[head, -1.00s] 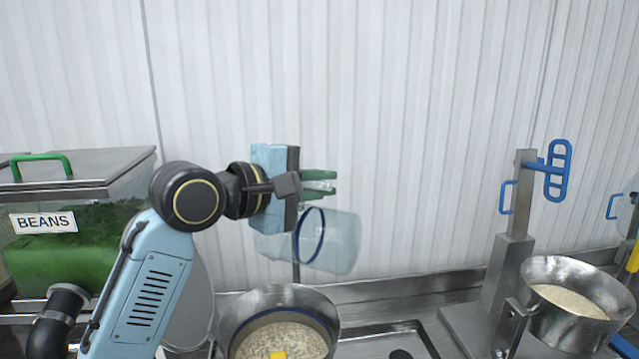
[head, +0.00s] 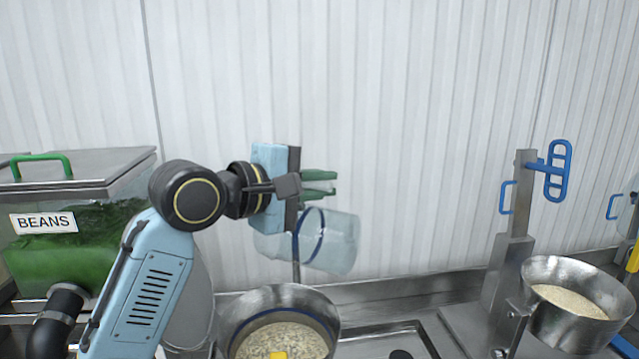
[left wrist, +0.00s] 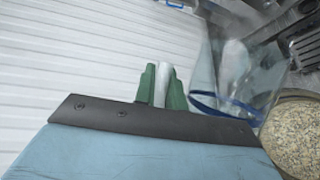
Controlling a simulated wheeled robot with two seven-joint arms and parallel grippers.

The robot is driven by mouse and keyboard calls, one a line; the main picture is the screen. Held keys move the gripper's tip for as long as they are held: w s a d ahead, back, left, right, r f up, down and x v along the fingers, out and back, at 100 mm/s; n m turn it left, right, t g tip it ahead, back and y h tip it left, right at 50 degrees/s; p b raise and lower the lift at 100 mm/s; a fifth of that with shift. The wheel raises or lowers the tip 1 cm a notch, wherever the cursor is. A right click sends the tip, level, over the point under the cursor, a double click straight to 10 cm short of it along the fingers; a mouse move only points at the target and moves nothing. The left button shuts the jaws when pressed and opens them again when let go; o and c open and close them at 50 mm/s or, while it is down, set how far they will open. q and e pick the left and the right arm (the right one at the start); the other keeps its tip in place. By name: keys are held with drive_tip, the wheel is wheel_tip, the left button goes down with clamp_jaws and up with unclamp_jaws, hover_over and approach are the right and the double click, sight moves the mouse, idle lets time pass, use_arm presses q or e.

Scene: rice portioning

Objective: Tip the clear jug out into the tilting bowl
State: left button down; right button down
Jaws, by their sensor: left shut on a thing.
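The clear jug (head: 338,243) with a blue band hangs in the air in the head view, tipped almost onto its side. It looks empty of grain. My left gripper (head: 322,183) has its green fingers shut on the jug's pale handle, which shows between the fingers in the left wrist view (left wrist: 162,84). A round steel bowl (head: 246,309) holding speckled grain stands below the jug, apart from it. Another steel bowl (head: 542,315), mounted at a post on the right, holds pale grain. I cannot tell from the pictures which is the tilting bowl. My right gripper is not in view.
A lidded bin labelled BEANS (head: 44,222) stands at the left. A steel post (head: 514,230) with a blue handle (head: 560,171) rises at the right. A recessed steel tray (head: 390,335) lies between the bowls. The wall behind is bare.

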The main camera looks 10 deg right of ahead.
use_arm(q)
drive_tip(key=r+m+y, duration=0.1)
drive_tip(key=m, duration=0.1)
drive_tip(key=shift+r+m+y, duration=0.3)
drive_tip(key=shift+r+m, duration=0.05)
drive_tip(key=shift+m, duration=0.05)
drive_tip(key=m+y, duration=0.1)
drive_tip(key=r+m+t+y, duration=0.1)
drive_tip(key=m, duration=0.1)
drive_tip(key=shift+r, duration=0.25)
drive_tip(key=m+y, duration=0.1)
drive_tip(key=r+m+t+y, duration=0.1)
drive_tip(key=m, duration=0.1)
drive_tip(key=shift+r+y, duration=0.25)
drive_tip(key=shift+y, duration=0.05)
drive_tip(key=r+m+t+y, duration=0.1)
drive_tip(key=m+t, duration=0.1)
drive_tip(key=m, duration=0.1)
drive_tip(key=shift+r+y, duration=0.2)
drive_tip(key=shift+y, duration=0.2)
drive_tip(key=shift+a+f, duration=0.1)
